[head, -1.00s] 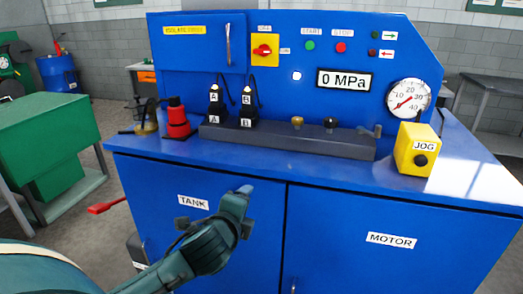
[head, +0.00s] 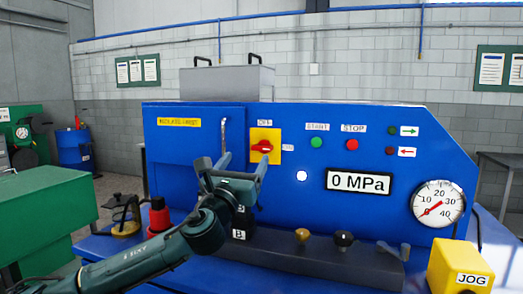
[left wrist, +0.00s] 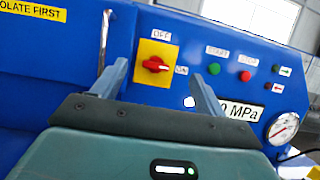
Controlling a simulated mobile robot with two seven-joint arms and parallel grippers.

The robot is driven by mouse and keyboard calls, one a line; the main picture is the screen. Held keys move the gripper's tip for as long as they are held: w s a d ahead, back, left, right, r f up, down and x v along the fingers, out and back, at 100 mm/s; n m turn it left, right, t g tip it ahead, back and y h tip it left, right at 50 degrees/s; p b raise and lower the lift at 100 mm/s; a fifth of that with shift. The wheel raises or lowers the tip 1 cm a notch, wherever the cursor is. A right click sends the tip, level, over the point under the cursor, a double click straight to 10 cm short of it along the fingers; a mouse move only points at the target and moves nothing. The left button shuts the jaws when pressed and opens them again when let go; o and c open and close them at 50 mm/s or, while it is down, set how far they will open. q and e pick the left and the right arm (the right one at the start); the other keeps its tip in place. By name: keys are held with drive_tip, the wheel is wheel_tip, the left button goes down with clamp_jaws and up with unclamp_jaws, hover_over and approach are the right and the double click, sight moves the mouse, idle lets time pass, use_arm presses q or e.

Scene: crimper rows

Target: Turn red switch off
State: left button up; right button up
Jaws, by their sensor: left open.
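The red switch (head: 262,146) is a rotary knob on a yellow plate (head: 272,133) on the upright blue panel. An OFF label sits above the plate and a small label, seemingly ON, sits at its right. The knob's handle lies roughly horizontal, also in the left wrist view (left wrist: 152,65). My left gripper (head: 235,163) is open and empty in front of the panel, just below and left of the switch in the head view. In the left wrist view the switch appears between its two spread fingers, beyond the tips. My right gripper is not in view.
A metal door handle (head: 224,137) stands left of the switch. Green and red buttons (head: 317,142), a 0 MPa display (head: 358,182) and a gauge (head: 437,204) are to the right. Below are a dark ledge (head: 330,262) with knobs and a yellow JOG box (head: 459,262).

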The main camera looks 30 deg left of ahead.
sight(261, 150)
use_arm(q)
drive_tip(key=w, duration=0.3)
drive_tip(key=w+a+p, duration=0.1)
drive_tip(key=w, duration=0.2)
drive_tip(key=w+a, duration=0.1)
drive_tip(key=w, duration=0.3)
drive_tip(key=shift+a, duration=0.1)
drive_tip(key=shift+w+a+r+p, duration=0.15)
drive_tip(key=shift+w+r+p, duration=0.05)
drive_tip(key=shift+w+p, duration=0.2)
drive_tip(key=shift+c, duration=0.4)
drive_tip(key=c, duration=0.9)
